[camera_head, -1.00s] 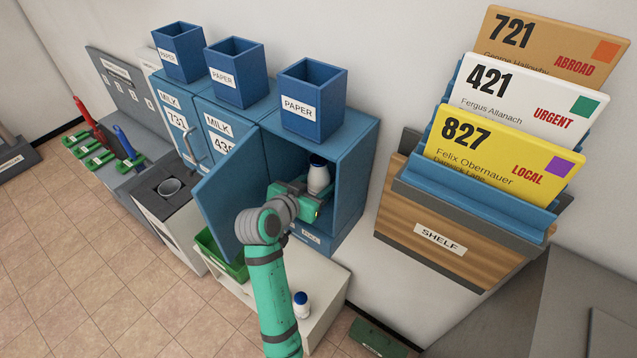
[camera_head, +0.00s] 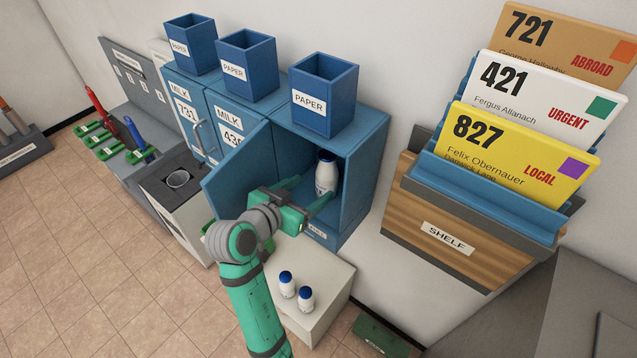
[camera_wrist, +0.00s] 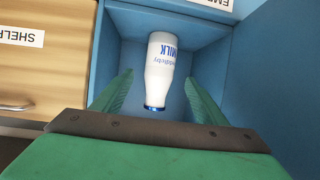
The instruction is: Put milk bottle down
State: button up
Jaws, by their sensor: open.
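A white milk bottle with a blue cap (camera_head: 326,172) stands inside the open blue milk box (camera_head: 372,165). In the wrist view the bottle (camera_wrist: 160,68) shows the word MILK on its side, with blue box walls around it. My green gripper (camera_head: 303,196) reaches into the box opening. Its fingers (camera_wrist: 157,98) are spread wide on either side of the bottle, with a visible gap to it on both sides. The gripper is open and holds nothing. The bottle's base is partly hidden by my gripper in the head view.
The open blue door (camera_head: 238,170) stands to the left of my gripper. Two more bottles (camera_head: 287,284) stand on the white stand (camera_head: 335,288) below. A blue paper bin (camera_head: 324,95) sits on top. The wooden shelf (camera_head: 440,236) with letters is at right.

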jog(key=v, duration=0.2)
jog(key=shift+s+a+r, duration=0.1)
jog(key=shift+s+a, duration=0.05)
jog(key=shift+s, duration=0.15)
dwell(0.4)
